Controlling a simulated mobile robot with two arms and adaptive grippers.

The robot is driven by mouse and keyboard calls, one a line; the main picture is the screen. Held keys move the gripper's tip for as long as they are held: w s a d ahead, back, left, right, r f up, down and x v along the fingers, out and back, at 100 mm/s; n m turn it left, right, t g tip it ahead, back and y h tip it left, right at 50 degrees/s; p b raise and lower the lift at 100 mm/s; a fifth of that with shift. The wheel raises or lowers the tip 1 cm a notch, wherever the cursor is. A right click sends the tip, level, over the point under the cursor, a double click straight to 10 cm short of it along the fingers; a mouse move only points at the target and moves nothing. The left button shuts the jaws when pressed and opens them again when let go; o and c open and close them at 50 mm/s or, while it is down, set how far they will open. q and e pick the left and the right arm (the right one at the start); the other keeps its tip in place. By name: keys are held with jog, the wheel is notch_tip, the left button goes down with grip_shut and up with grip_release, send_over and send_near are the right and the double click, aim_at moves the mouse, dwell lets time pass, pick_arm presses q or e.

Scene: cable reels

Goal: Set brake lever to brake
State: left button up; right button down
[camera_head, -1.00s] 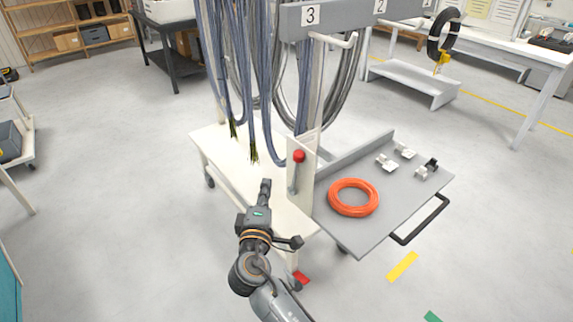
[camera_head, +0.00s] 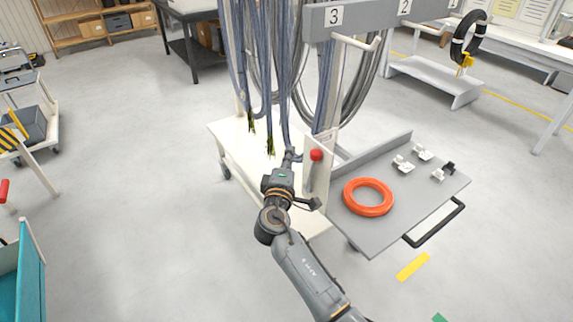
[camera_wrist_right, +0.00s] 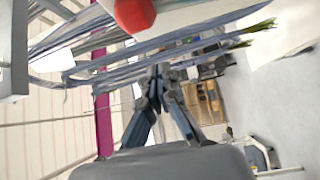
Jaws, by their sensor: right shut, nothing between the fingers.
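The brake lever has a red knob (camera_head: 316,155) on a grey stem that stands against a pale upright plate (camera_head: 320,182) on the cable cart. The red knob also shows large at the top of the right wrist view (camera_wrist_right: 134,13). My right gripper (camera_head: 291,155) is shut and empty, just left of the knob with a small gap seen from the head. In the right wrist view its closed fingertips (camera_wrist_right: 158,72) lie below the knob, with hanging cables behind. The stem's lower part is partly hidden by my right wrist. My left gripper is not in view.
Grey cables (camera_head: 287,70) hang from the numbered rack beam right above my gripper. An orange cable coil (camera_head: 368,197) and several small clamps lie on the grey shelf (camera_head: 385,229) to the right. Open floor lies to the left.

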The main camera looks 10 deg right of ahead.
aim_at(313, 172)
jog(key=d, duration=0.1)
jog(key=s+d+p, duration=0.1)
jog(key=d+p, duration=0.1)
jog(key=shift+s+d+f, duration=0.1)
jog(key=shift+s+d, duration=0.1)
jog(key=shift+s, duration=0.15)
